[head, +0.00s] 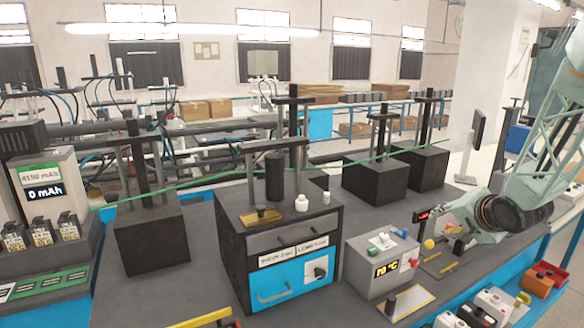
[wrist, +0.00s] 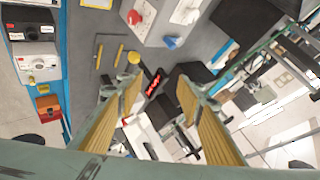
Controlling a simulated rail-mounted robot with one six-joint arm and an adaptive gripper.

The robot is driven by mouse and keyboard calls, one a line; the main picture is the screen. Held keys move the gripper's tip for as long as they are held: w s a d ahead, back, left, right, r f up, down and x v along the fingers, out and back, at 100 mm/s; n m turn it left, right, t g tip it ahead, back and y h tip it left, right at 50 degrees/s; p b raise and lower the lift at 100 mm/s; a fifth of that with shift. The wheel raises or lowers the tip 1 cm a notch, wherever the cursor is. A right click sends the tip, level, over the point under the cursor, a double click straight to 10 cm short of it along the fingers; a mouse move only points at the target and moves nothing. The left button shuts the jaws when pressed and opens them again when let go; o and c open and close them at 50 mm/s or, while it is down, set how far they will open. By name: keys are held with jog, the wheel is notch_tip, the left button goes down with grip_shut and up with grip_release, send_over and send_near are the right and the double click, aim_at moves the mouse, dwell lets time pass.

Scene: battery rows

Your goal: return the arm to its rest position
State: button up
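My gripper (wrist: 163,88) shows in the wrist view with its two yellow-ribbed fingers spread apart and nothing held between them. In the head view my gripper (head: 452,216) is at the right, over the bench and near a small black device with a red-lit display (head: 422,215). That device (wrist: 154,82) also appears between the fingers in the wrist view, apparently beyond them. My pale green arm comes in from the right edge. The gripper's fingertips are small and partly unclear in the head view.
A black cabinet with a blue drawer (head: 285,284) is further left. An orange bin (head: 537,285) and white boxes lie at the lower right. Black press stands (head: 376,178) rise behind.

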jog(key=s+a+r+n+g+h+b, duration=0.1)
jog(key=s+a+r+n+g, duration=0.1)
jog(key=s+a+r, duration=0.6)
jog(key=s+a+r+n+g+h+b, duration=0.1)
jog(key=s+a+r+n, duration=0.2)
jog(key=s, duration=1)
jog(key=s+a+n+g, duration=0.1)
jog(key=s+a, duration=0.4)
jog(key=s, duration=0.5)
jog(key=s+a+n+g+y+b, duration=0.1)
jog(key=s+a, duration=0.4)
jog(key=s, duration=0.6)
jog(key=s+a+n+g+y+b, duration=0.1)
jog(key=s+a+n, duration=0.2)
jog(key=s+a, duration=0.3)
jog(key=s, duration=0.5)
jog(key=shift+r+n+g, duration=0.2)
jog(key=shift+n+g, duration=0.1)
jog(key=shift+o, duration=0.2)
jog(key=shift+w+r, duration=0.1)
jog(key=shift+w, duration=0.1)
